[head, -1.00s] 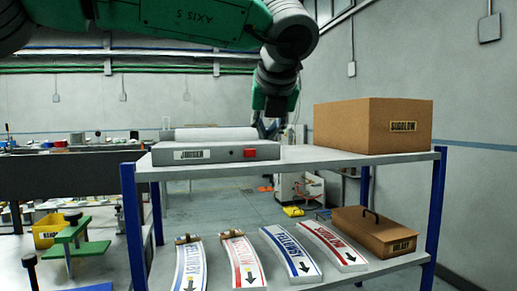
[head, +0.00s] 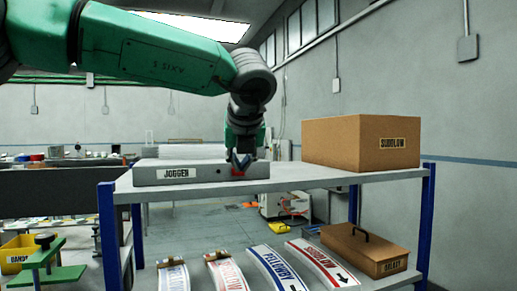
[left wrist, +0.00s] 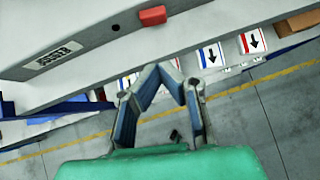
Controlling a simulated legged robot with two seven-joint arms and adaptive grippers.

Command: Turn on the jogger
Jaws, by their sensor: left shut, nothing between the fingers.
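The jogger (head: 205,174) is a flat grey box with a "JOGGER" label, on the left part of the shelf's top. Its red button (head: 238,172) is on the front face toward the right end. In the left wrist view, the jogger (left wrist: 85,48) crosses the upper left and the red button (left wrist: 152,16) is uncovered near the top. My left gripper (head: 240,164) overlaps the button's upper part in the head view. In the wrist view its fingertips (left wrist: 165,68) meet, with nothing between them, apart from the button. My right gripper is not in view.
A brown "SUDLOW" box (head: 360,142) stands at the right of the grey top shelf (head: 290,180). Several labelled curved plates (head: 315,262) and a brown handled box (head: 365,249) lie on the lower shelf. Blue posts (head: 427,215) edge the rack.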

